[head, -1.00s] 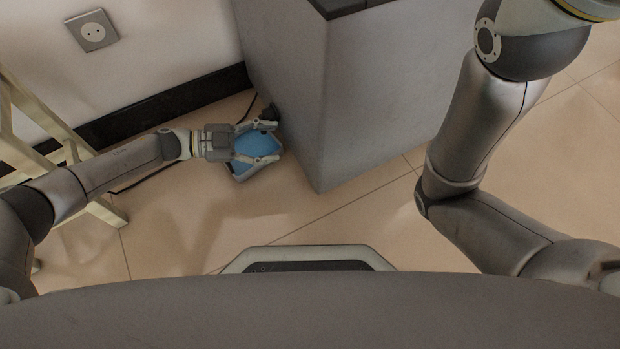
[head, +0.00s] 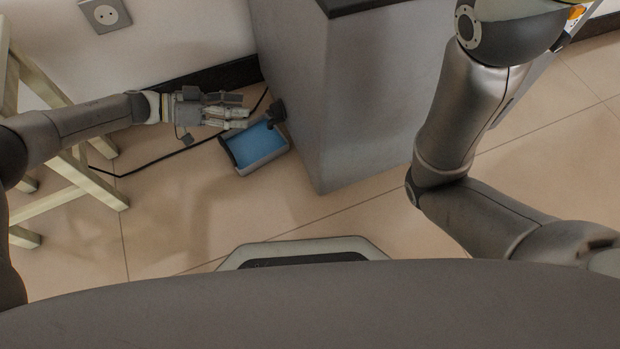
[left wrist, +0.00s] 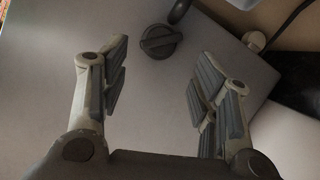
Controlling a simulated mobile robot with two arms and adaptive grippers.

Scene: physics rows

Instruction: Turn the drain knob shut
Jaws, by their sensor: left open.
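The drain knob (left wrist: 160,41) is a dark round knob with a raised bar across it, on the grey cabinet's face. In the left wrist view it lies ahead of my open left gripper (left wrist: 163,58), between the finger lines and apart from both fingers. In the head view the left gripper (head: 242,112) is just left of the dark fitting (head: 277,112) low on the cabinet's side. There I cannot separate knob from spout. A dark curved spout (left wrist: 179,10) shows beside the knob. My right gripper is out of view.
A tray with a blue inside (head: 258,146) stands on the floor against the cabinet (head: 350,110), below the gripper. A black cable (head: 150,170) runs along the floor. A wooden stool (head: 85,182) stands left, under my left arm. A socket (head: 105,14) is on the wall.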

